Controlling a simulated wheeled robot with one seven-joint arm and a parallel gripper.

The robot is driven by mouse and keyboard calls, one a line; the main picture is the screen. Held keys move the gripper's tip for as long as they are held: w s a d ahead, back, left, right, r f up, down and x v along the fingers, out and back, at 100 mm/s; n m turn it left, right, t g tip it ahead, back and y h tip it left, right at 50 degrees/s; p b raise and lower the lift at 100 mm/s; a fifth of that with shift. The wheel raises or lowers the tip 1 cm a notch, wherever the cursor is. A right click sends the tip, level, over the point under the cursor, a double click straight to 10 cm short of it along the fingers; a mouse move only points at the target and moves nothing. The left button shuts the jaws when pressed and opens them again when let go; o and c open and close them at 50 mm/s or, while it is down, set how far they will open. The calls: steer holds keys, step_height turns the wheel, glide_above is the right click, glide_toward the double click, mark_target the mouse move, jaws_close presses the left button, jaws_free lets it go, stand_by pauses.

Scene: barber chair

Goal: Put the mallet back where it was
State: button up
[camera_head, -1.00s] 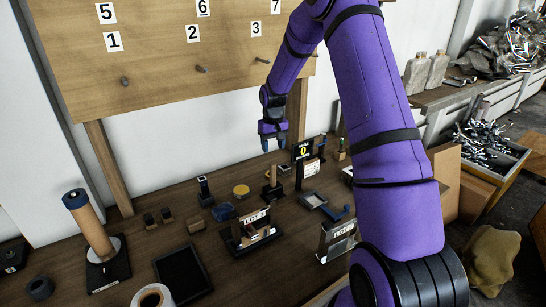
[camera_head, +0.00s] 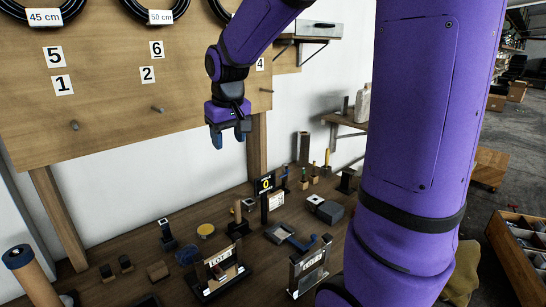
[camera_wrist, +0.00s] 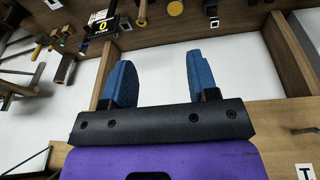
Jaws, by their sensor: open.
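A short upright wooden handle on a dark block-like head (camera_head: 238,227) stands on the workbench and looks like the mallet, though it is small. It also shows at the top of the wrist view (camera_wrist: 142,14). My gripper (camera_head: 231,141) hangs above the bench, fingers down, well above and apart from this object. In the wrist view the two blue fingers (camera_wrist: 161,72) are spread with nothing between them. The wooden pegboard (camera_head: 110,100) behind carries bare pegs, among them one under label 1 (camera_head: 74,126) and one under label 2 (camera_head: 158,109).
A black display reading 0 (camera_head: 265,184) stands beside the mallet-like object. Two labelled black stands (camera_head: 218,272) (camera_head: 309,265), a blue-handled tool (camera_head: 300,243) and small blocks crowd the bench. A board leg (camera_head: 257,145) is close to my gripper. Coiled cables hang above.

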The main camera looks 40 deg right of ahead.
steer(key=s+a+r+t, duration=0.1)
steer(key=s+a+r, duration=0.1)
steer(key=s, duration=0.9)
steer(key=s+a+r+t, duration=0.1)
steer(key=s+a, duration=0.3)
steer(key=s, duration=0.8)
steer(key=shift+a+r+n+t+y, duration=0.2)
steer(key=shift+r+n+t+y, duration=0.2)
steer(key=shift+r, duration=0.25)
